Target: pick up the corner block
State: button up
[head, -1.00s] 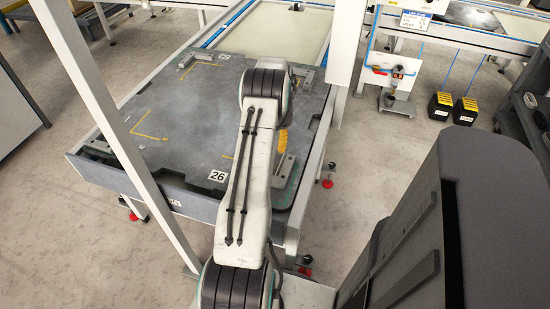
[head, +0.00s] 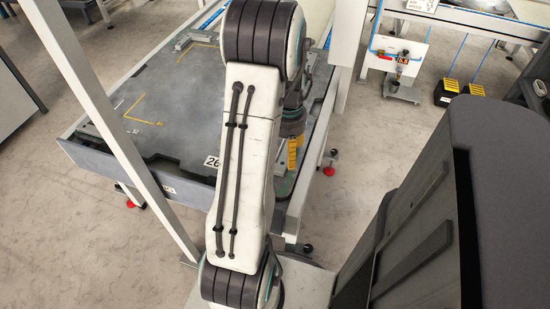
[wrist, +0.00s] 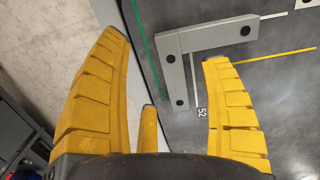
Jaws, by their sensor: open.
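The corner block is a grey L-shaped piece with black bolt heads (wrist: 210,37). In the wrist view it lies on the dark plate (wrist: 270,90), beyond and between my fingertips, nearer the right one. My gripper (wrist: 163,48) has yellow ribbed fingers spread wide with nothing between them. The right fingertip overlaps the block's lower edge in the picture; I cannot tell whether they touch. In the head view my gripper (head: 293,152) hangs over the right side of the plate, and my arm hides much of that corner.
The plate sits on a framed conveyor table (head: 185,190). A similar grey bracket (head: 185,42) stands at the plate's far left corner. A white post (head: 115,140) rises at the left. A "52" marking (wrist: 201,113) lies beside the block. The plate's middle is clear.

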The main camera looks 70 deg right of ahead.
aim_at(286, 161)
jog(key=shift+d+h, duration=0.3)
jog(key=shift+d, duration=0.25)
jog(key=shift+d+f, duration=0.2)
jog(key=shift+f, duration=0.05)
jog(key=shift+w+d+f+b, duration=0.1)
jog(key=shift+f+b, duration=0.35)
jog(key=shift+f, duration=1.25)
jog(key=shift+w+d+f+b, duration=0.1)
jog(key=shift+f+b, duration=0.3)
jog(key=shift+f, duration=1.3)
jog(key=shift+c, duration=0.2)
jog(key=c, duration=1.2)
jog(key=shift+c, duration=0.7)
jog(key=shift+r, duration=0.2)
